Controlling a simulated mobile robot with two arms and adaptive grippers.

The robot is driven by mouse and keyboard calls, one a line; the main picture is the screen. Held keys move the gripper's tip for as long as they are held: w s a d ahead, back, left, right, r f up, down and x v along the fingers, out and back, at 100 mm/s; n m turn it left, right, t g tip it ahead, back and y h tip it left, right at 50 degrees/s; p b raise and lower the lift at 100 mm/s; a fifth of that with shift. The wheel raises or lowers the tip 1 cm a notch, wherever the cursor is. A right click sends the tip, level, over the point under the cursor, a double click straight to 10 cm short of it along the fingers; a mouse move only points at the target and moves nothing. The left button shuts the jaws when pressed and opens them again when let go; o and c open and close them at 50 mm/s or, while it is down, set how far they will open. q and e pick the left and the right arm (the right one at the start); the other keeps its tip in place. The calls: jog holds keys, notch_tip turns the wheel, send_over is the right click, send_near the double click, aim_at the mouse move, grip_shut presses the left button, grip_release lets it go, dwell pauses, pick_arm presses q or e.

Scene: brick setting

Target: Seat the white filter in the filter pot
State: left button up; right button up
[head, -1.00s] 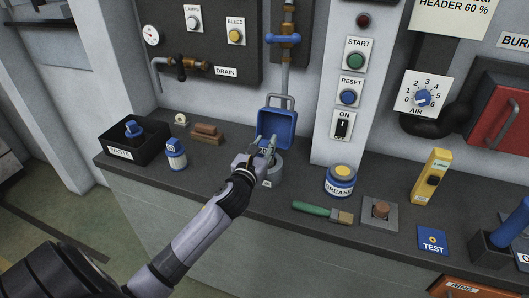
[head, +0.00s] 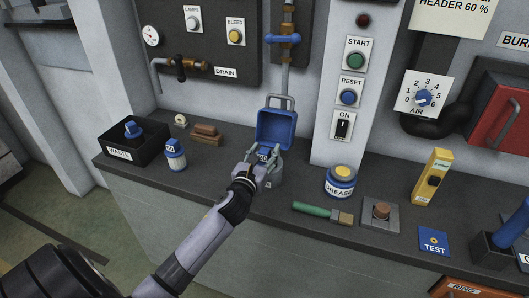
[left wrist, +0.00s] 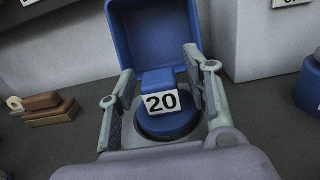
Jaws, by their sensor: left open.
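The filter pot (head: 272,178) is a grey pot on the bench with its blue lid (head: 276,128) swung up. Inside it is a blue-topped piece with a raised block and a "20" label (left wrist: 160,102); its lower body is hidden. My left gripper (head: 263,153) is open over the pot. In the left wrist view its fingers (left wrist: 159,65) stand either side of the blue block, with gaps visible. A white filter (head: 176,161) with a blue top and label stands upright on the bench to the left. My right gripper is not in view.
A black WASTE box (head: 136,143) holding a blue-topped piece is at the far left. Brown blocks (head: 206,134) lie behind the white filter. A grease tin (head: 340,182) and green-handled brush (head: 322,213) are right of the pot. The front bench strip is mostly clear.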

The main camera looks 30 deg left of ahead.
pick_arm(q)
jog(key=shift+r, duration=0.3)
jog(key=b+v, duration=0.1)
jog(key=v, duration=1.1)
